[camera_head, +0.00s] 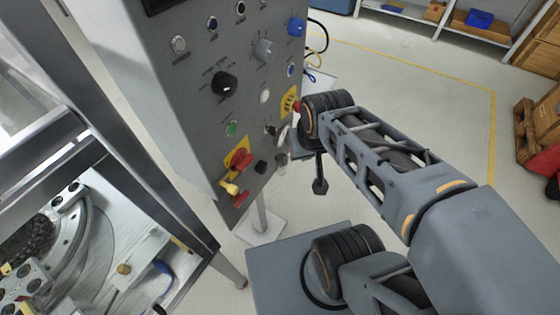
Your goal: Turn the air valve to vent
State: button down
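The grey control panel (200,115) carries several knobs and buttons, and its labels are too small to read. I cannot tell for sure which control is the air valve. A blue knob (297,27) sits at its upper right, and a red and yellow handle (233,190) at its lower edge. A red knob on a yellow plate (240,159) is just above that handle. My arm reaches in from the right, its dark joint beside the panel's right edge. A dark stem hangs below this joint; what it belongs to is unclear. I cannot make out my gripper's fingers.
A black knob (224,83), a grey knob (264,49) and a green button (232,128) are also on the panel. A metal-framed machine (95,235) stands at left. Shelves (420,14) and wooden crates (530,125) stand at right. The floor between (430,110) is clear.

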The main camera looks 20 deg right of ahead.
aim_at(240, 198)
jog(key=z, duration=0.65)
jog(key=k, duration=1)
jog(key=u, duration=1.25)
